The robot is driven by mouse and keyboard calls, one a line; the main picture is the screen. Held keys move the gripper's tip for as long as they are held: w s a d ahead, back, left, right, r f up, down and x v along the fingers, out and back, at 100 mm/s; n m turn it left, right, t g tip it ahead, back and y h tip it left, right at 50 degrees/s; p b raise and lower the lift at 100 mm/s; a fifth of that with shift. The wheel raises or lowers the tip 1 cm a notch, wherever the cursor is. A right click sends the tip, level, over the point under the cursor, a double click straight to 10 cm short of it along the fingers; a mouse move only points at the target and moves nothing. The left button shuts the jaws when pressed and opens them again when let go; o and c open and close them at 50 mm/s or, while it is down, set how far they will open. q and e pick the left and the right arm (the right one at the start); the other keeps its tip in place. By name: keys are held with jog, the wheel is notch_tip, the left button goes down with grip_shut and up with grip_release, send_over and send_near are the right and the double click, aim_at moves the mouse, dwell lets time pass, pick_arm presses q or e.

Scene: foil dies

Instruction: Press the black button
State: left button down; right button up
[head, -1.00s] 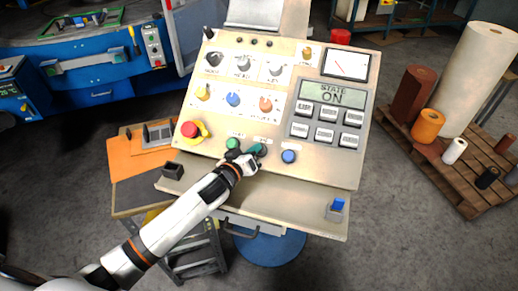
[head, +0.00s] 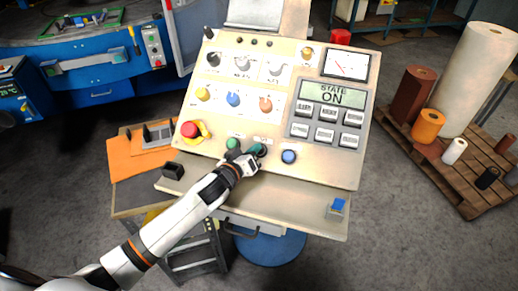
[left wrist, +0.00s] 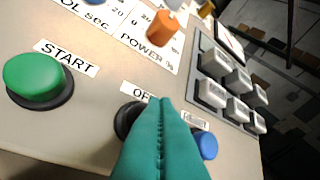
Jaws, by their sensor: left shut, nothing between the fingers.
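The black button (left wrist: 125,118) shows in the left wrist view, partly hidden behind the teal fingers of my left gripper (left wrist: 160,103). A label starting with "O" stands just above it, partly covered. In the head view my left gripper (head: 257,149) is shut and empty, its fingertips over the black button's place in the lower button row. I cannot tell whether the fingertips touch the button. The panel display (head: 332,95) reads "STATE ON". My right gripper is not in view.
The green START button (left wrist: 36,78) is left of the fingers. A blue button (left wrist: 206,145) is close on their right. A red emergency knob (head: 190,130) is at the panel's left edge. Grey keys (head: 325,135) and coloured knobs (head: 233,100) lie higher up.

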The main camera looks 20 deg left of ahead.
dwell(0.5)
pick_arm(q)
jog(key=shift+w+f, duration=0.3)
jog(key=shift+w+f+b, duration=0.25)
jog(key=shift+f+b, duration=0.2)
jog(key=shift+b, duration=0.1)
dwell(0.6)
jog(key=shift+r, duration=0.1)
dwell(0.4)
jog(key=shift+s+r+p, duration=0.55)
jog(key=shift+r+p, duration=0.1)
jog(key=shift+p, duration=0.3)
